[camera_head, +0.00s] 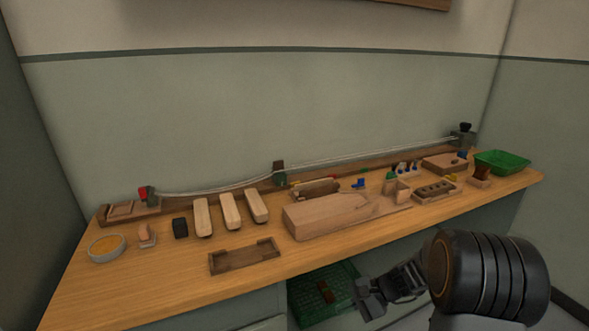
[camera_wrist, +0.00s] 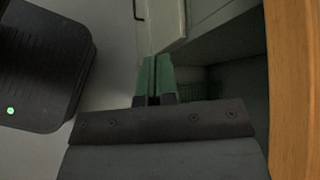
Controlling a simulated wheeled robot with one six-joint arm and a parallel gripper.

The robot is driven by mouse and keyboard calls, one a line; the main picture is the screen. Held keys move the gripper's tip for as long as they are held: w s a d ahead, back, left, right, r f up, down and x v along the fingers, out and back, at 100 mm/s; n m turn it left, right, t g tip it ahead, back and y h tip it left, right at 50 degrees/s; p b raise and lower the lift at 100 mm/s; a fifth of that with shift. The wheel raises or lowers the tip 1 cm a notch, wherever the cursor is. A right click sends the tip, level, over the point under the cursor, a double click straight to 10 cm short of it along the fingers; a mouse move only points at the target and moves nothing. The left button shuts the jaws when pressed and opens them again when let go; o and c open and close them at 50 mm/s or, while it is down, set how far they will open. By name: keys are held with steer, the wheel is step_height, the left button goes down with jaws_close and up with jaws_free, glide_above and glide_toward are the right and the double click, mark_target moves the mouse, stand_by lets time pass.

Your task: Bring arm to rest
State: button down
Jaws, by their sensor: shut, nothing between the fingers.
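My gripper (camera_head: 366,300) hangs in front of the bench, below the level of the worktop, at the lower middle right of the head view. In the wrist view the two green fingers of my gripper (camera_wrist: 154,78) lie side by side, shut with nothing between them. They point toward the cabinet front (camera_wrist: 205,22) and the dark opening beside it. My dark arm with its ribbed joint fills the lower right of the head view.
The wooden worktop (camera_head: 165,285) carries wooden blocks, a tray (camera_head: 243,257), a round dish (camera_head: 107,248) and a green bin (camera_head: 502,162). A green crate (camera_head: 325,292) stands under the bench, close to my gripper. Floor shows left in the wrist view.

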steer(key=s+d+r+n+t+h+p, duration=0.1)
steer(key=s+r+n+h+p, duration=0.2)
steer(key=r, duration=0.7)
steer(key=s+d+r+n+t+h+p, duration=0.1)
steer(key=s+r+n+h+p, duration=0.2)
steer(key=r+p, duration=0.5)
steer(key=s+d+r+n+t+h+p, duration=0.1)
steer(key=s+r+n+h+p, duration=0.3)
steer(key=r, duration=0.8)
steer(key=shift+s+d+r+t+h+p, duration=0.25)
steer(key=shift+s+r+t+h+p, duration=0.2)
steer(key=shift+t+p, duration=0.2)
steer(key=shift+f, duration=0.1)
